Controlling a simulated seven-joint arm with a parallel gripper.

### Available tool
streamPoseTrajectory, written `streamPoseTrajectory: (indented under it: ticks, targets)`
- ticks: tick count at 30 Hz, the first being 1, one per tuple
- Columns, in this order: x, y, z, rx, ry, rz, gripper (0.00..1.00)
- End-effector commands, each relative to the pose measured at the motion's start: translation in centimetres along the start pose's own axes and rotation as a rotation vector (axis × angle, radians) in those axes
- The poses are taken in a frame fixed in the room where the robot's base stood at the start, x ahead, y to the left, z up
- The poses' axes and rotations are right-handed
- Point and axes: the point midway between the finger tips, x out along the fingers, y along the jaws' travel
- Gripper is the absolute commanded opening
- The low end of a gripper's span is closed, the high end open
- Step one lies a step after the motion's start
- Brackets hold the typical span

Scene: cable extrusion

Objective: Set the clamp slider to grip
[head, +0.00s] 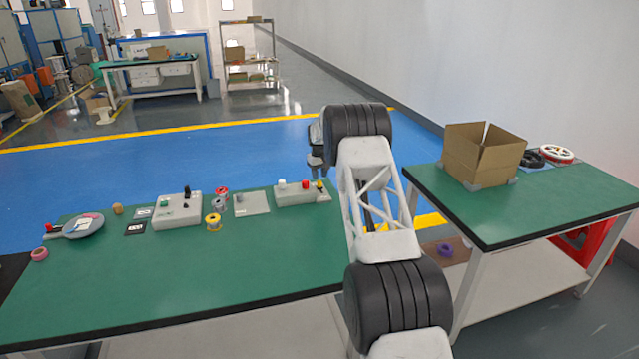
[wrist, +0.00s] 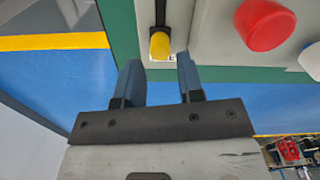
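The likely clamp slider is a yellow knob (wrist: 160,46) at the end of a dark slot in the wrist view. It also shows in the head view as a small yellow piece (head: 320,184) at the right end of a grey control box (head: 297,197). My gripper (wrist: 158,60) is open, with two dark blue fingers apart and nothing between them. Its fingertips point toward the knob, one to each side and just short of it. Any contact cannot be seen. In the head view my arm stands right beside the box. Any grip marking cannot be read.
A red button (wrist: 264,24) and a white button (wrist: 311,61) stand right of the knob in the wrist view. On the green table (head: 200,265) are another control box (head: 178,212), spools (head: 213,221) and a grey pan (head: 83,231). The table's front is clear.

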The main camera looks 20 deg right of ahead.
Motion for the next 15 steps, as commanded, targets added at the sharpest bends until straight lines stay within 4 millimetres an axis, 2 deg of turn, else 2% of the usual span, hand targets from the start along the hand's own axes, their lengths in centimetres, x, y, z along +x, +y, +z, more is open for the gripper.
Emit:
streamPoseTrajectory:
  ticks: [6, 15]
  targets:
    - [2.6, 0.0, 0.0, 0.000, -0.001, 0.000, 0.35]
    - [4.0, 0.0, 0.0, 0.000, 0.001, 0.000, 0.35]
